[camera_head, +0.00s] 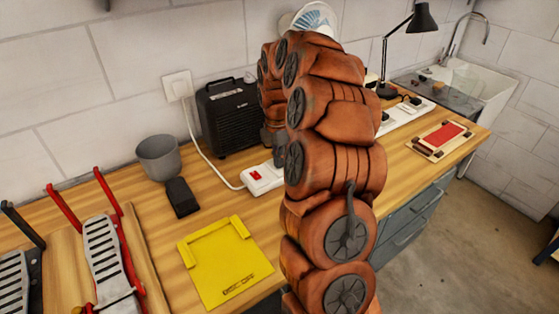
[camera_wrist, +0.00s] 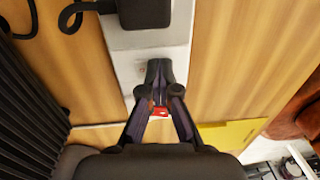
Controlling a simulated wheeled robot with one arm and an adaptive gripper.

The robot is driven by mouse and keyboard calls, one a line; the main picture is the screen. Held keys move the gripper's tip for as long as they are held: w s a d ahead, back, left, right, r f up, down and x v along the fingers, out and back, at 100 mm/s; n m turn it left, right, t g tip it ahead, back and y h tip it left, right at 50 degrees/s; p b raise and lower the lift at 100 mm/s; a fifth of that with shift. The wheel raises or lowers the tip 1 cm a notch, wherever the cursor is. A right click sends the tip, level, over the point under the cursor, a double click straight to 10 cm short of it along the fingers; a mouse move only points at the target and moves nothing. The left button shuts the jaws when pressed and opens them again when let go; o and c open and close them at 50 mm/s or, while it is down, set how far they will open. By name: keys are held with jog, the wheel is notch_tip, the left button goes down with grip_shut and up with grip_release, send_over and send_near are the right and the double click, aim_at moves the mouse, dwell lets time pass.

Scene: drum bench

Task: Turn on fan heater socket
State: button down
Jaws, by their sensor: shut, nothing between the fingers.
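A white power strip (camera_head: 266,182) with a red switch (camera_head: 254,175) at its near end lies on the bench in front of the black fan heater (camera_head: 228,116). My arm hides its far part in the head view. In the wrist view the strip (camera_wrist: 121,62) runs up the picture, and its red switch (camera_wrist: 159,111) shows between my finger links. My gripper (camera_wrist: 160,68) is shut and empty, with its tips over the strip, beyond the switch in the picture. I cannot tell whether the tips touch the strip. The heater's ribbed side (camera_wrist: 30,110) is at the left.
A black plug (camera_wrist: 145,12) sits on the strip at the top of the wrist view. A yellow tray (camera_head: 226,263), grey cup (camera_head: 158,158) and small black block (camera_head: 181,196) stand to the left. A wall socket (camera_head: 177,85) feeds a white cable. A desk lamp (camera_head: 384,88) stands behind right.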

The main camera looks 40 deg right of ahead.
jog(key=shift+w+r, duration=0.1)
jog(key=shift+w, duration=0.55)
jog(key=shift+r, duration=0.1)
jog(key=shift+r+p, duration=0.3)
notch_tip(320, 180, up, 13)
jog(key=s+b, duration=0.1)
jog(key=b, duration=0.1)
jog(key=shift+s, duration=0.4)
jog(key=shift+r, duration=0.1)
